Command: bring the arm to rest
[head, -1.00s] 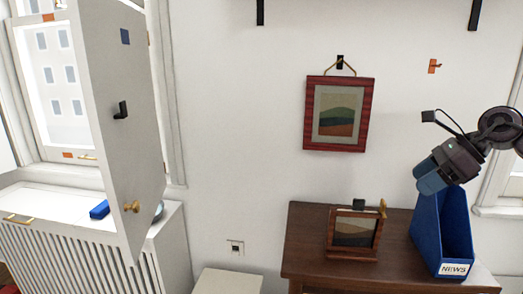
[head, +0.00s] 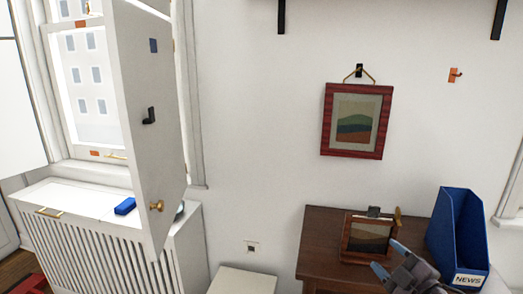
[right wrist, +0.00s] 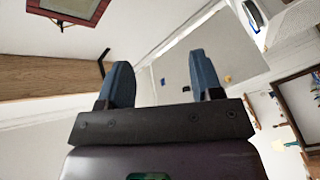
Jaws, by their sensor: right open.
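My right gripper (head: 388,262) shows at the bottom right of the head view, in front of the dark wooden cabinet (head: 322,228). In the right wrist view its two blue fingers (right wrist: 160,85) stand wide apart with nothing between them. A red-framed picture (head: 356,120) hangs on the wall by a cord from a black hook. My left gripper is not in view.
On the cabinet stand a small framed picture (head: 368,236), partly behind my gripper, and a blue NEWS file holder (head: 458,235). At left a white door panel (head: 150,130) stands open by the window. A blue block (head: 125,206) lies on the radiator cover (head: 75,199).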

